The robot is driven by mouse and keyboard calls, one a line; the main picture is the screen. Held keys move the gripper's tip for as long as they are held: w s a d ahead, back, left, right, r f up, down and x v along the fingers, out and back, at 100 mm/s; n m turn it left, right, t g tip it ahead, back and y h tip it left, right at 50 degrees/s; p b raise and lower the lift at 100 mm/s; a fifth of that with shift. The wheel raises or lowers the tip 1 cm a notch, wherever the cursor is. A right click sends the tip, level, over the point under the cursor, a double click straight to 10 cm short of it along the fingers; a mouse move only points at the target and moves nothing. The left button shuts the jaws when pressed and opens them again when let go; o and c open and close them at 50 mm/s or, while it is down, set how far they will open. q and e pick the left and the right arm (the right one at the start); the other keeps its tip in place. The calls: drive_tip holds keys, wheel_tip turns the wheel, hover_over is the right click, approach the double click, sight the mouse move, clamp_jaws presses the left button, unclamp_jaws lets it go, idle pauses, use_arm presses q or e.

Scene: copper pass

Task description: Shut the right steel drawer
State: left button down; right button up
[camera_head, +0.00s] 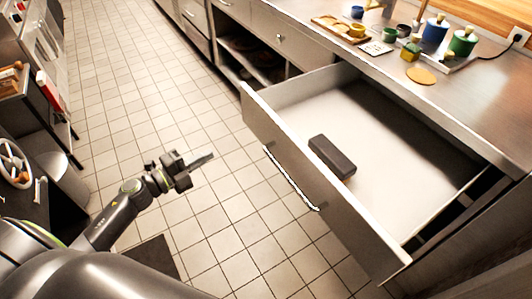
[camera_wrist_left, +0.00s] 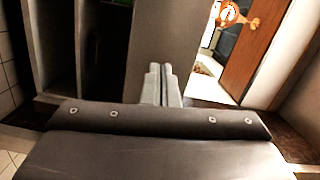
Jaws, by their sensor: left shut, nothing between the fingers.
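The right steel drawer (camera_head: 345,222) is pulled far out from under the counter on the right. Its front panel faces left and carries a long bar handle (camera_head: 290,178). A dark rectangular block (camera_head: 332,156) lies on the drawer's pale floor near the front panel. My left gripper (camera_head: 208,159) is shut and empty, over the floor tiles to the left of the drawer front, apart from it. In the left wrist view, its closed fingers (camera_wrist_left: 162,84) point at a grey panel. My right gripper is not in view.
The steel counter (camera_head: 450,95) above holds a wooden tray (camera_head: 345,30), small pots and blue and green bottles (camera_head: 462,42). An open shelf bay (camera_head: 258,58) lies beyond the drawer. A dark mat (camera_head: 150,260) lies on the floor. Tiled floor between is clear.

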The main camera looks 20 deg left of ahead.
use_arm(q)
drive_tip(key=d+r+m+g+h, duration=0.1)
drive_tip(key=d+m+h, duration=0.1)
drive_tip(key=d+m, duration=0.1)
drive_tip(key=p, duration=0.2)
approach(267, 133)
drive_tip(key=x, duration=0.7)
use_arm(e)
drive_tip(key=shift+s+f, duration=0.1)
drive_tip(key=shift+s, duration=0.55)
